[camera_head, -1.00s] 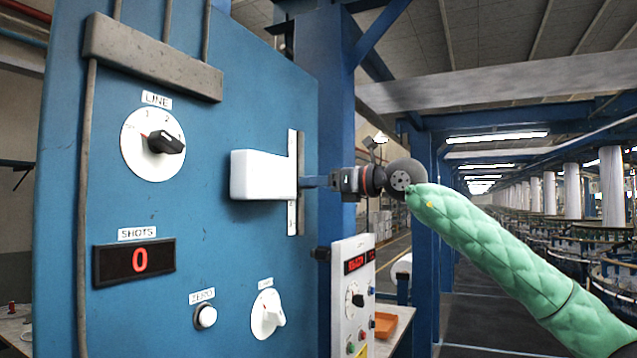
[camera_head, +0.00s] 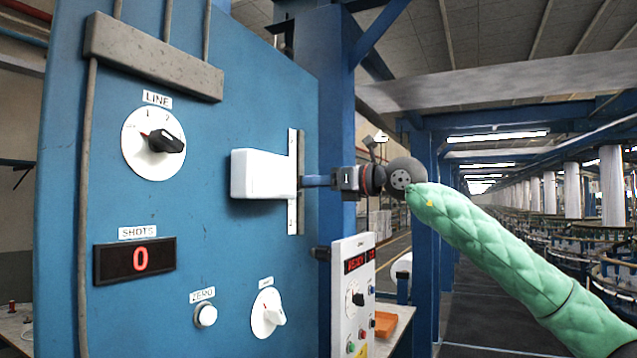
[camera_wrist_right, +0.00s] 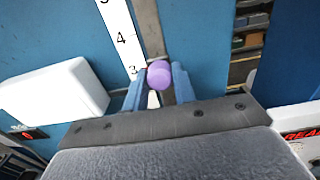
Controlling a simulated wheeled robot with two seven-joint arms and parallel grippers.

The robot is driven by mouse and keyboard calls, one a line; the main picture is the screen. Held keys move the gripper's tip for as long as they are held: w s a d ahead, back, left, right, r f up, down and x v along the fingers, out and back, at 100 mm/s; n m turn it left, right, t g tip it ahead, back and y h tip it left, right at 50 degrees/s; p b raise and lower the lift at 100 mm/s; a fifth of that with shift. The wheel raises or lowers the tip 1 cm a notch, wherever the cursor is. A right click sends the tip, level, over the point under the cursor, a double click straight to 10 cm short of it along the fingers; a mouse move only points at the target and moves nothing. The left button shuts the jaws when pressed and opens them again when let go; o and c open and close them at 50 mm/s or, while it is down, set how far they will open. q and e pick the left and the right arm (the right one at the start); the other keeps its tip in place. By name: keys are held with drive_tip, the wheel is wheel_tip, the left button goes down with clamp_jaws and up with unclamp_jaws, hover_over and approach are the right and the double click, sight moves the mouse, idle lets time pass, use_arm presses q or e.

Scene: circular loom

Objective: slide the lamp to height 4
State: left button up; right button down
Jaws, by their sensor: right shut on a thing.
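The lamp is a white box (camera_head: 262,175) on the blue panel, beside a white vertical scale strip (camera_head: 293,215). In the right wrist view the lamp (camera_wrist_right: 55,105) is at the left, and the scale (camera_wrist_right: 122,35) shows a 4 with a 3 below it. My right gripper (camera_wrist_right: 158,82) is shut on a purple knob (camera_wrist_right: 159,74), which sits about level with the 3, below the 4. In the head view the right gripper (camera_head: 315,181) reaches the strip from the right, and the knob is hidden. My left gripper is not in view.
The blue panel also carries a LINE dial (camera_head: 153,143), a SHOTS display (camera_head: 134,260) reading 0, a ZERO button (camera_head: 205,316) and a lower dial (camera_head: 267,312). A control box (camera_head: 353,290) stands close below my right gripper. Open aisle lies to the right.

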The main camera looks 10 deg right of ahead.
idle(0.7)
wheel_tip(320, 180, up, 4)
drive_tip(key=shift+r, duration=0.3)
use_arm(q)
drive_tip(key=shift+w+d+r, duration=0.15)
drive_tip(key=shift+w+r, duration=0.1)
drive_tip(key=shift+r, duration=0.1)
use_arm(e)
drive_tip(key=c, duration=1.1)
unclamp_jaws()
drive_tip(key=shift+c, duration=0.2)
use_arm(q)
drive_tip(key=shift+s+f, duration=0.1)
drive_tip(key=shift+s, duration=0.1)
use_arm(e)
drive_tip(key=shift+w, duration=0.1)
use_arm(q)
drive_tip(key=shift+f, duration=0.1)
